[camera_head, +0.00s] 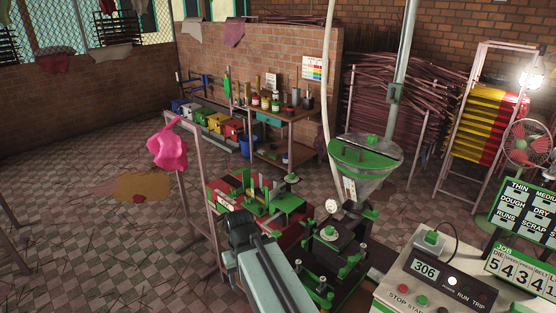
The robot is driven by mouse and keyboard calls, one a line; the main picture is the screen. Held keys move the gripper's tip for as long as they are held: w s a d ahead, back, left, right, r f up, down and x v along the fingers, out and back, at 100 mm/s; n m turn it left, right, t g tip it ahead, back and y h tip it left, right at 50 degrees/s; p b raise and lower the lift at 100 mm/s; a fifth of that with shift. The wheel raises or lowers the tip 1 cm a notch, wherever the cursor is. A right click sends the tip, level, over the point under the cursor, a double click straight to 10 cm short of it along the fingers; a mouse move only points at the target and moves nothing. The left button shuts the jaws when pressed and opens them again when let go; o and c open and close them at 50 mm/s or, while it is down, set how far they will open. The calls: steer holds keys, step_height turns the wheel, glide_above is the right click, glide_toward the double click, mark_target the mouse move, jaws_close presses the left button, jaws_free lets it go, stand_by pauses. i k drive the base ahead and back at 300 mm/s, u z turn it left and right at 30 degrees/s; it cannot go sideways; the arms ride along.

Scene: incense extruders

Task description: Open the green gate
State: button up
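Several green parts show on the extruder in the middle right, and I cannot tell for sure which one is the green gate. A metal hopper with a green lid (367,151) stands above the extruder, with a small green part (371,214) beside its neck. A red machine (290,234) with green fittings (262,198) stands to the left. A pale blue-grey and black arm-like part, probably my arm, reaches up from the bottom middle, left of the extruder. I cannot make out gripper fingers on it, so whether they are open or shut is hidden.
A control box (436,275) reading 306 stands at lower right, before a green sign board (525,212). A pink cloth (168,146) hangs on a frame at the left. A workbench (284,118) with bottles stands behind. The checkered floor (95,235) at left is mostly clear.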

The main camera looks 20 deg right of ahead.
mark_target(374, 214)
steer(key=z, duration=1.35)
